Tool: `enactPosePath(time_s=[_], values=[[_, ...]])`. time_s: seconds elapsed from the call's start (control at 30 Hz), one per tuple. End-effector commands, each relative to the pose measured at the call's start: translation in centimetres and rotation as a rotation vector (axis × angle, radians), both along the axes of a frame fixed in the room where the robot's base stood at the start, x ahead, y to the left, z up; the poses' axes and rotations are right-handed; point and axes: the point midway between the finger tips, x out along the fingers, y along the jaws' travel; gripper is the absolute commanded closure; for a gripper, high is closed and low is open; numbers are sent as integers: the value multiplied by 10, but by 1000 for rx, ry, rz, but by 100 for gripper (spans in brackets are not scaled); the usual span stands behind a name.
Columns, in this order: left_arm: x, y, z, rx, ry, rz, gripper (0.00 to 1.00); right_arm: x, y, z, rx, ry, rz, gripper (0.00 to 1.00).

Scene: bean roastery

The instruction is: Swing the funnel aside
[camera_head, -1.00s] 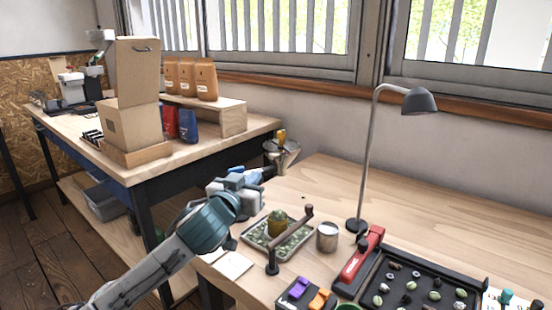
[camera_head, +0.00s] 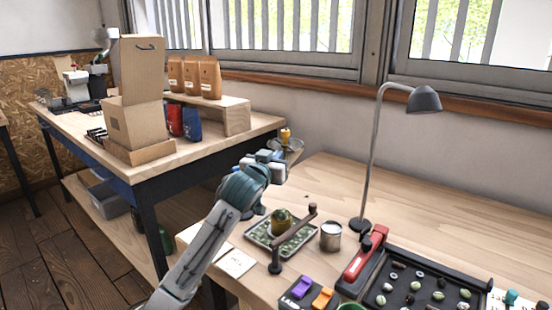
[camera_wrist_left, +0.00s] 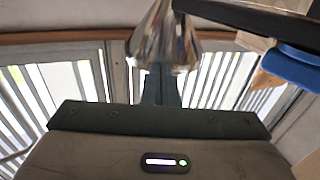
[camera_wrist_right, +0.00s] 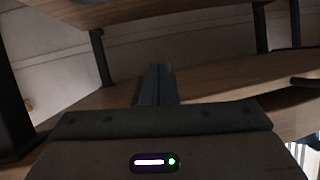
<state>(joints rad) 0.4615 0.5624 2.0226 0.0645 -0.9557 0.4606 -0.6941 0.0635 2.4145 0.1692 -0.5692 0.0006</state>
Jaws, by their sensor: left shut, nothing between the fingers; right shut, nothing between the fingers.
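The metal funnel (camera_head: 291,145) is at the right end of the back workbench, with a yellow-topped part (camera_head: 285,134) at it. In the left wrist view the shiny funnel (camera_wrist_left: 167,38) hangs beside a dark bar (camera_wrist_left: 245,18), narrow end up. My left gripper (camera_head: 282,160) is just in front of and below the funnel in the head view and hides its lower part. In the left wrist view its shut, empty fingers (camera_wrist_left: 161,84) reach up to the funnel's rim; whether they touch is unclear. My right gripper (camera_wrist_right: 157,85) is shut and empty, beneath wooden surfaces, outside the head view.
The back workbench (camera_head: 205,152) carries cardboard boxes (camera_head: 135,95) and several brown bags (camera_head: 195,76). On the front table stand a lamp (camera_head: 371,160), a metal cup (camera_head: 331,237), a tray with a green object (camera_head: 282,222) and a red-handled tool (camera_head: 364,257). The table's back middle is clear.

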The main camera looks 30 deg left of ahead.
Motion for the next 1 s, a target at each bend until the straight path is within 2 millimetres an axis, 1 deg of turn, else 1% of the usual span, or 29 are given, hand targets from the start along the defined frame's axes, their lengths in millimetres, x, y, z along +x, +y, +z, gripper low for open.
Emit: enactPosePath(time_s=[0.17,0.23,0.4,0.5,0.6,0.8,1.0], values=[[0,0,0,0,0,0,100,1,0,2,0,-3,0,100],[1,1,1,0,1,1,100,-1,1,0,1,19,1,100],[8,5,3,-1,1,0,100,-27,3,-22,-5,203,21,100],[13,8,4,-1,1,0,100,-41,4,-30,-17,310,35,100],[19,13,5,-1,2,1,100,-48,1,-27,-49,390,44,100],[29,23,2,-1,2,1,100,-55,-8,-21,-107,499,49,100],[31,26,1,0,0,1,100,-58,-11,-22,-124,532,48,100]])
